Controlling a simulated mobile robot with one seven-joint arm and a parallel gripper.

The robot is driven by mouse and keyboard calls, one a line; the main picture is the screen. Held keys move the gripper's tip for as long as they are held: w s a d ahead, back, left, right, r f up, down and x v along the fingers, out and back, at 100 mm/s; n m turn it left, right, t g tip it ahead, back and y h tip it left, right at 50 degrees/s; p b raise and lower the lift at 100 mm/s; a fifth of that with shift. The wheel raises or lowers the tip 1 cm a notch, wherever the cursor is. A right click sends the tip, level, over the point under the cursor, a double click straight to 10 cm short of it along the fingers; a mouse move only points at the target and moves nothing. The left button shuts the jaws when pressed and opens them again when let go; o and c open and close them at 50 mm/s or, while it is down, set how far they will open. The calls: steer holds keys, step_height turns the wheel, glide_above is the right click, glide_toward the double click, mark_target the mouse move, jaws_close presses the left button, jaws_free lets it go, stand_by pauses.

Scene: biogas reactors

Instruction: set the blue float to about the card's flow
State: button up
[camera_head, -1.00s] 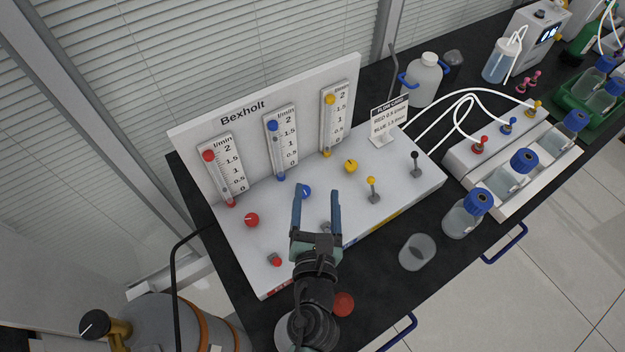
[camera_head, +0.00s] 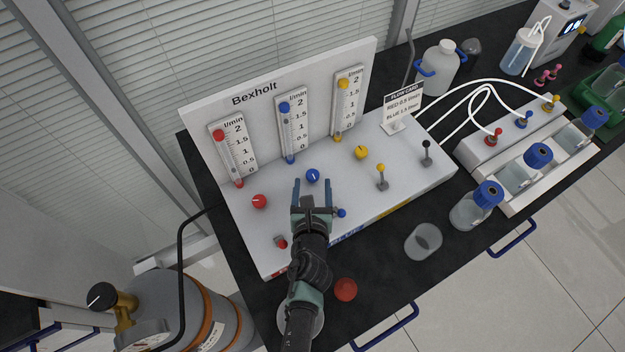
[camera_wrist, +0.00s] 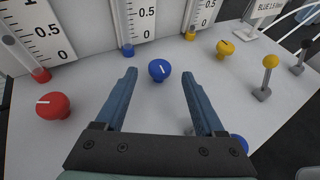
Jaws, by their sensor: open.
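The blue float (camera_head: 284,107) stands near the top of the middle flow tube, at about the 2 mark. The flow card (camera_head: 403,104) stands at the back right of the white panel and reads red 0.5, blue 1.5 l/min. The blue knob (camera_head: 312,175) is on the sloped panel below the middle tube; its white pointer line shows in the wrist view (camera_wrist: 159,69). My gripper (camera_head: 312,184) is open and empty, in front of the blue knob. In the wrist view the knob appears centred between the fingertips, a little beyond them; contact is not visible.
The red knob (camera_head: 260,201) is left of my gripper, the yellow knob (camera_head: 361,153) right. A blue-tipped toggle (camera_head: 341,212) stands close by my right finger, a yellow-tipped toggle (camera_head: 382,170) further right. A clear beaker (camera_head: 424,241) and bottles stand right of the panel.

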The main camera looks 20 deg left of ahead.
mark_target(313, 177)
steer(key=shift+x, duration=1.2)
steer(key=shift+c, duration=0.2)
jaws_close()
steer(key=shift+r, duration=0.1)
